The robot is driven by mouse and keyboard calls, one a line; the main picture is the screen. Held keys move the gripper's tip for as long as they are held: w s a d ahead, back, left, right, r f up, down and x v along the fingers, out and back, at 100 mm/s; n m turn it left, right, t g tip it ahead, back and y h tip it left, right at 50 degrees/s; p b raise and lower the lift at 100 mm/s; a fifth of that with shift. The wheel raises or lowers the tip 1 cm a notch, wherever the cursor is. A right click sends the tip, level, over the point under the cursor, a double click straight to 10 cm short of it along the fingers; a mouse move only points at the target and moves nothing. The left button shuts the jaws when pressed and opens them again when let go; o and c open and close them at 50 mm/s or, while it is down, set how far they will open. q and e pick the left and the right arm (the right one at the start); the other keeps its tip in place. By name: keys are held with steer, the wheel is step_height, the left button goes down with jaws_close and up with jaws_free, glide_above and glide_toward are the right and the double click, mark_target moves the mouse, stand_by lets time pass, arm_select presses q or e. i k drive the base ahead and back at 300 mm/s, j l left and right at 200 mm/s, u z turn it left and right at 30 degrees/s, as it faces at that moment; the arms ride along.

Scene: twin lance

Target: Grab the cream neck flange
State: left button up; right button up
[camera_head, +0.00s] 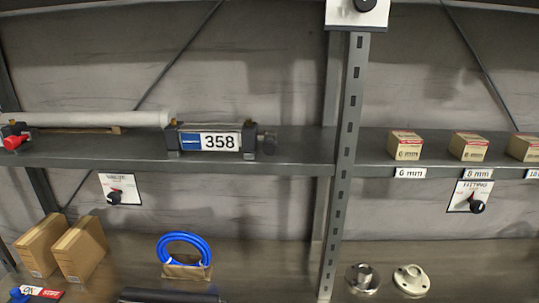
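A cream flange (411,281) lies on the lower shelf at the bottom right, its round plate down and a short neck upward, with bolt holes around the plate. A grey metallic flange (362,280) of similar shape lies just left of it, with a small gap between them. Neither of my grippers shows in the head view, and nothing touches the cream flange.
A perforated upright post (345,165) stands left of both flanges. Above are the upper shelf (285,160), small boxes (405,145) and a dial plate (468,196). A blue hose coil (184,250) and cardboard boxes (80,250) stand left. Shelf right of the cream flange is clear.

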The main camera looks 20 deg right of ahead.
mark_target(411, 278)
steer(key=z, duration=1.7)
steer(key=i+l+u, duration=0.2)
steer(key=l, duration=0.35)
steer(key=i+l+u, duration=0.2)
steer(key=l, duration=0.4)
steer(key=l+u, duration=0.2)
steer(key=l, duration=0.4)
